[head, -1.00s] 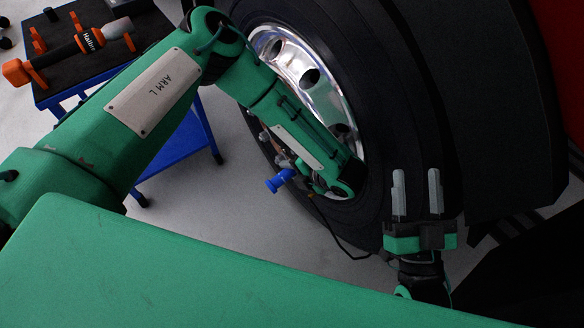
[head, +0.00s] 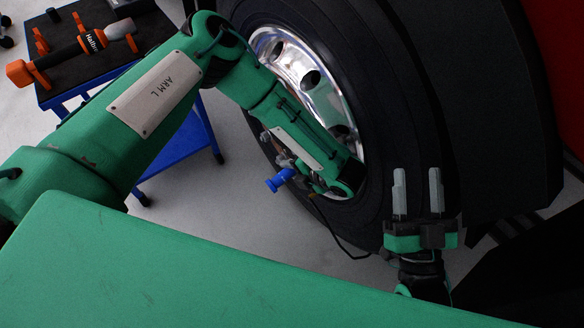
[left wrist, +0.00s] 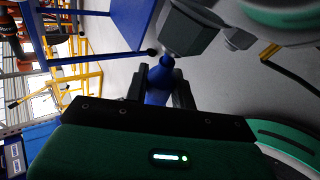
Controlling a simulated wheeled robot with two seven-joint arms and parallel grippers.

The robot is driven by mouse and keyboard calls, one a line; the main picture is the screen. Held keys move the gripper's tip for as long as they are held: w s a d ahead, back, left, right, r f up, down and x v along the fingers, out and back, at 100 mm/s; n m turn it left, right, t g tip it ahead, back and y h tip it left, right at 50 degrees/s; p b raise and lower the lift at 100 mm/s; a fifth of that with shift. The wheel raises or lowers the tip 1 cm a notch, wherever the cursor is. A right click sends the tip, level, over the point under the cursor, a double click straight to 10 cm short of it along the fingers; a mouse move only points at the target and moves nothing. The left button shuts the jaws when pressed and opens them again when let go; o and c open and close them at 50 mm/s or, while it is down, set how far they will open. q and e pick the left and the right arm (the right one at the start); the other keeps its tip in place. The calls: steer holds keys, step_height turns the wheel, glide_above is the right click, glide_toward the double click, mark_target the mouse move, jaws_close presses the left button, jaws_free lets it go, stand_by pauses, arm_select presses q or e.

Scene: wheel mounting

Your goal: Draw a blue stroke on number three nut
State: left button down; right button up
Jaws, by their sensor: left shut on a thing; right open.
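My left gripper (head: 287,163) is partly hidden by my own arm, low beside the wheel. It is shut on a blue marker (head: 278,181), whose blue end sticks out to the left. In the left wrist view the blue marker (left wrist: 160,82) sits between the two dark fingers, pointing towards a grey block-like part (left wrist: 188,28). The wheel's chrome rim (head: 290,55) shows round holes; my arm covers its lower part. I cannot make out the number three nut. My right gripper (head: 418,192) is open and empty, fingers up, in front of the tyre.
The black tyre (head: 385,120) fills the middle right. A blue tool cart (head: 185,150) stands at the left, with an orange and black tool (head: 85,45) on its dark top. A dark cable (head: 335,240) hangs below the left gripper. Grey floor is clear between cart and wheel.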

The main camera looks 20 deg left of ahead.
arm_select(q)
steer(key=shift+w+a+r+p, duration=0.1)
steer(key=shift+a+p, duration=0.05)
steer(key=shift+p, duration=0.3)
stand_by(0.6)
steer(key=shift+s+d+p, duration=0.25)
steer(key=shift+d+p, duration=0.15)
steer(key=shift+p, duration=1.2)
stand_by(1.1)
steer(key=shift+w+a+p, duration=0.2)
steer(key=shift+p, duration=0.4)
stand_by(0.4)
steer(key=shift+a+p, duration=0.25)
steer(key=shift+p, duration=0.4)
stand_by(0.8)
steer(key=shift+a, duration=0.1)
